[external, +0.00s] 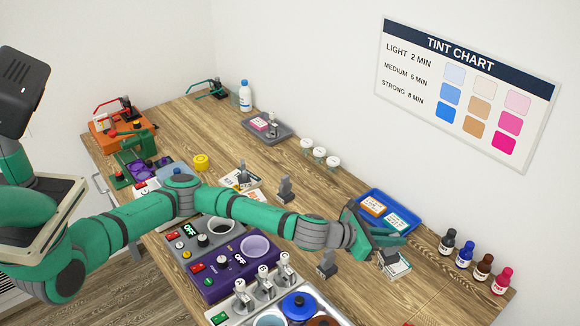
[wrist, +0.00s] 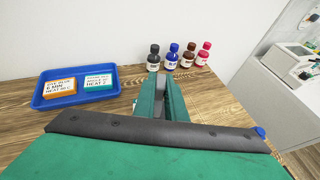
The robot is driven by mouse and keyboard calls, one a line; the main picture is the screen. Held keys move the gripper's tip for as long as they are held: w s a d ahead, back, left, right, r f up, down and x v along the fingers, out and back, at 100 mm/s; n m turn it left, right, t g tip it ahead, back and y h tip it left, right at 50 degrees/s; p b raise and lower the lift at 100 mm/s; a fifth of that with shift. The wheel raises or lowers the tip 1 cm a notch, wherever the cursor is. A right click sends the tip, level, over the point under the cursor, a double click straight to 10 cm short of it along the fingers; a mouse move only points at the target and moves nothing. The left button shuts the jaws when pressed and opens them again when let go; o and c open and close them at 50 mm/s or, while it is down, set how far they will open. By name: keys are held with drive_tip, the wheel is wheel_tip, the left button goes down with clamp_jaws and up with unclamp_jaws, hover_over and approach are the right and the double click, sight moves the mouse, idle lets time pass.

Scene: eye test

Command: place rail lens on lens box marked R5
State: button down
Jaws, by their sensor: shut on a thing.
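My gripper (external: 392,239) is at the right front of the wooden bench, next to the blue tray. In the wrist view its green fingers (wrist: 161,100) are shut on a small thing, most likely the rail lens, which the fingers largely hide. A pale box with a grey stand (external: 396,265) lies just below the gripper. Another pale box with a grey stand (external: 240,180) is farther back. Grey stands also rise at the middle (external: 285,190) and left of the gripper (external: 327,265). No R5 mark is readable on any box.
A blue tray (external: 366,194) holds an orange and a teal labelled box. A purple device (external: 225,281) and a lever panel (external: 265,292) are at the front. Bare wood (external: 440,292) lies right of the gripper.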

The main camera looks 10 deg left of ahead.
sight(394, 248)
drive_tip(key=shift+w+d+f, duration=0.25)
drive_tip(key=shift+d+f, duration=0.25)
drive_tip(key=shift+f, duration=0.15)
drive_tip(key=shift+w+f, duration=0.1)
drive_tip(key=shift+f, duration=1.45)
drive_tip(key=shift+f, duration=0.1)
drive_tip(key=c, duration=1.8)
unclamp_jaws()
drive_tip(key=shift+f, duration=0.1)
drive_tip(key=shift+r, duration=0.2)
drive_tip(key=v, duration=1.2)
drive_tip(key=shift+f, duration=0.1)
